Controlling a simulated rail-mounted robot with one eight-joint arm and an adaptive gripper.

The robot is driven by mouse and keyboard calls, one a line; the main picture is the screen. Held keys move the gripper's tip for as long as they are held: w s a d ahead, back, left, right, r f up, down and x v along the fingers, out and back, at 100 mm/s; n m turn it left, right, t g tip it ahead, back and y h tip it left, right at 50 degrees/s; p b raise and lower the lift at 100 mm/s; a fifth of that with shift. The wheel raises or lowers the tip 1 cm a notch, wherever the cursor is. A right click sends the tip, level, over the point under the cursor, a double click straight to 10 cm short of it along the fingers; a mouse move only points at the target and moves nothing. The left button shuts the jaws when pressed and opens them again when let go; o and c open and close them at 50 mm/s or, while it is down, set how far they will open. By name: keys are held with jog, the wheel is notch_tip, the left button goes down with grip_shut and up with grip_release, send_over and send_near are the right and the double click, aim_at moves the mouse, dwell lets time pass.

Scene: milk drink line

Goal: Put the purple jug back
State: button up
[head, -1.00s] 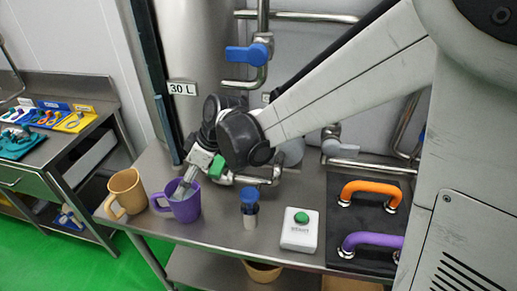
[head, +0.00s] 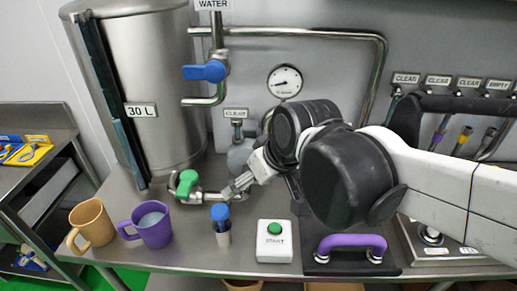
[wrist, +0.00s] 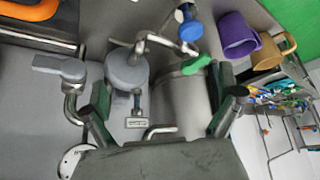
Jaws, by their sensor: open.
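The purple jug (head: 155,228) stands upright on the steel bench, with pale liquid inside and its handle to the left. It also shows in the wrist view (wrist: 238,38). My gripper (head: 236,188) is to the right of the jug, apart from it and behind the blue-capped post. In the wrist view its two fingers (wrist: 163,85) are spread with nothing held between them. The tan jug (head: 95,222) stands just left of the purple one.
The green valve handle (head: 187,183) on the tank's outlet is beside my gripper. A blue-capped post (head: 221,226), a white start box (head: 275,243) and a purple handle (head: 350,242) line the bench front. The tank (head: 150,95) stands behind the jugs.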

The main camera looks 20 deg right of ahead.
jog(key=s+d+m+t+h, duration=0.1)
jog(key=s+d+m, duration=0.2)
jog(key=s+d, duration=0.2)
jog(key=shift+s+d+f+m+h, duration=0.15)
jog(key=shift+s+d+m+h, duration=0.15)
jog(key=shift+s+d+h, duration=0.15)
jog(key=shift+w, duration=0.1)
notch_tip(320, 180, down, 3)
jog(key=b, duration=0.3)
jog(key=shift+f, duration=0.1)
dwell(0.5)
